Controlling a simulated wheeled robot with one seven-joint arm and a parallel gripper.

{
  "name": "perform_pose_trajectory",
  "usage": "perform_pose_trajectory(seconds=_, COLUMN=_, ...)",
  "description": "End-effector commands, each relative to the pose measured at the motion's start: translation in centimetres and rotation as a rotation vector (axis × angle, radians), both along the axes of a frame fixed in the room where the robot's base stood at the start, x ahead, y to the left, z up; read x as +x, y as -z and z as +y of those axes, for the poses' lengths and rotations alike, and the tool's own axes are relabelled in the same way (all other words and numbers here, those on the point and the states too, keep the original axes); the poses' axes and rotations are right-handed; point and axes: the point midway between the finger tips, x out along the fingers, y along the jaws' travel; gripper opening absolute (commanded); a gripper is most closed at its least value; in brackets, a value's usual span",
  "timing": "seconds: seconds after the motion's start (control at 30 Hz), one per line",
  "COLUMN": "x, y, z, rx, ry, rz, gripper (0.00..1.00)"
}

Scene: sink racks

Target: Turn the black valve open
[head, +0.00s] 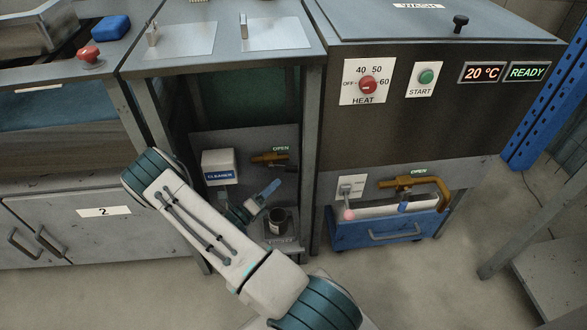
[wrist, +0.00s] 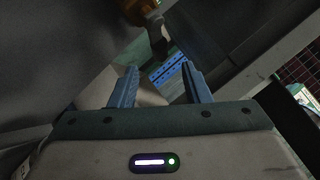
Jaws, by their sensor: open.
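The black valve handle (head: 284,167) sits on a brass valve body (head: 265,158) under an OPEN label, on the back panel of the middle cabinet. In the wrist view the dark handle (wrist: 157,38) hangs from the brass body (wrist: 135,9), beyond and above the fingertips. My gripper (head: 268,192) is inside the cabinet opening, just below the valve. In the wrist view my gripper (wrist: 159,76) is open, with nothing between its blue fingers. The handle appears apart from both fingers.
A white CLEANER box (head: 219,166) stands left of the valve. A dark cylindrical container (head: 277,220) stands below it. Cabinet legs flank the opening.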

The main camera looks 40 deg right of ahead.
Motion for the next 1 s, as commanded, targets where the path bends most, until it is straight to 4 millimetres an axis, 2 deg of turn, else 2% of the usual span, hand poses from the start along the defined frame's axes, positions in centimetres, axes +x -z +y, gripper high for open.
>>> perform_pose_trajectory(seconds=0.1, x=0.2, y=-0.4, z=-2.7, rx=0.000, ry=0.004, rz=-0.003, gripper=0.43)
perform_pose_trajectory(seconds=0.3, x=0.7, y=-1.3, z=-6.6, rx=0.000, ry=0.003, rz=-0.003, gripper=0.43)
perform_pose_trajectory(seconds=0.5, x=1.0, y=-2.0, z=-9.3, rx=0.001, ry=0.002, rz=-0.002, gripper=0.43)
perform_pose_trajectory(seconds=0.7, x=1.1, y=-2.3, z=-10.2, rx=0.001, ry=0.000, rz=-0.002, gripper=0.43)
perform_pose_trajectory(seconds=0.93, x=1.1, y=-2.3, z=-10.2, rx=0.001, ry=0.001, rz=-0.001, gripper=0.43)
perform_pose_trajectory(seconds=1.0, x=1.1, y=-2.3, z=-10.2, rx=0.001, ry=0.001, rz=-0.001, gripper=0.24)
